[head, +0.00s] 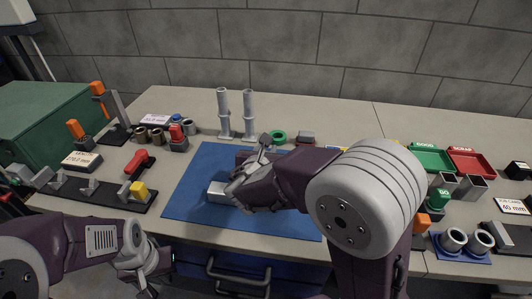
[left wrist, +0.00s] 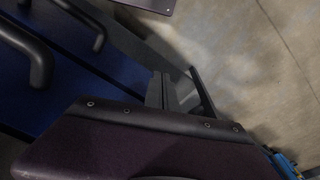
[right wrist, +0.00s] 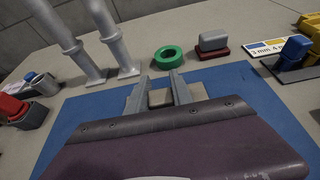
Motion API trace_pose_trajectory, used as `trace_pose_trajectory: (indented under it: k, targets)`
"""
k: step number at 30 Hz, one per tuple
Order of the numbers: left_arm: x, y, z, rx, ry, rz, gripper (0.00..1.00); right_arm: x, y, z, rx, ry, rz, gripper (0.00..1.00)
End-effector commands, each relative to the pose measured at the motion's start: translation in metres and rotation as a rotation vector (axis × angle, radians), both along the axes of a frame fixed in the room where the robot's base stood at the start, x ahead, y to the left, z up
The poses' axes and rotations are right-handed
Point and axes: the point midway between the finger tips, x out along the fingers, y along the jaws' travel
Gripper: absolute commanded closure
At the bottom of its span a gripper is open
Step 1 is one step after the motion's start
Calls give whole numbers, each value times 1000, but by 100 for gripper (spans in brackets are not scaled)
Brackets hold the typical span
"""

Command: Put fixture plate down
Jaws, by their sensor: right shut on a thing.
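The fixture plate appears to be the light grey metal block (head: 217,191) at the left-middle of the blue mat (head: 195,212). Part of it is hidden behind my right gripper (head: 238,184). In the right wrist view, a beige-grey piece of it (right wrist: 161,98) shows between the two fingers of my right gripper (right wrist: 160,88), which is shut on it. It is low over the mat; I cannot tell whether it touches. My left gripper (head: 155,284) is low at the table's front edge, away from the mat. In the left wrist view, its fingers (left wrist: 183,92) stand apart with nothing clear between them.
Two grey posts (head: 249,115) and a green ring (head: 278,136) stand behind the mat. Green (head: 428,157) and red (head: 472,162) trays are at right. The mat's left part is clear.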

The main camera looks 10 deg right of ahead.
Motion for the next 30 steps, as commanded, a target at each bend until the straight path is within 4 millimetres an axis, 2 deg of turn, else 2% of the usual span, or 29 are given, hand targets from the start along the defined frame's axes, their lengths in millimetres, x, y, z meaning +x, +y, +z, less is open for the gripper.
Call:
trace_pose_trajectory:
  k: [8, 9, 10, 11, 19, 22, 26, 30]
  targets:
    - [0, 0, -5, 0, 0, 0, 100, 0, 0, -3, 0, -2, 0, 100]
    - [0, 0, -3, 0, 0, 0, 100, 0, 0, -2, 1, 0, 0, 62]
    - [0, 0, -2, 0, 0, 0, 100, 0, 0, -2, 1, 0, 0, 53]
    - [0, 0, -2, 0, 0, 0, 100, 0, 0, -2, 0, 0, 0, 51]
    - [0, 0, -2, 0, 0, 0, 100, 0, 0, -1, 0, 0, 0, 51]
    - [0, 0, 4, 0, 0, 0, 100, -1, 0, 5, 0, 0, 1, 51]
    - [0, 0, 8, 0, 0, 0, 100, -19, 10, 13, 1, -3, 6, 51]
    - [0, 0, 16, 0, 0, 0, 100, -47, 22, 26, 2, -2, 8, 51]
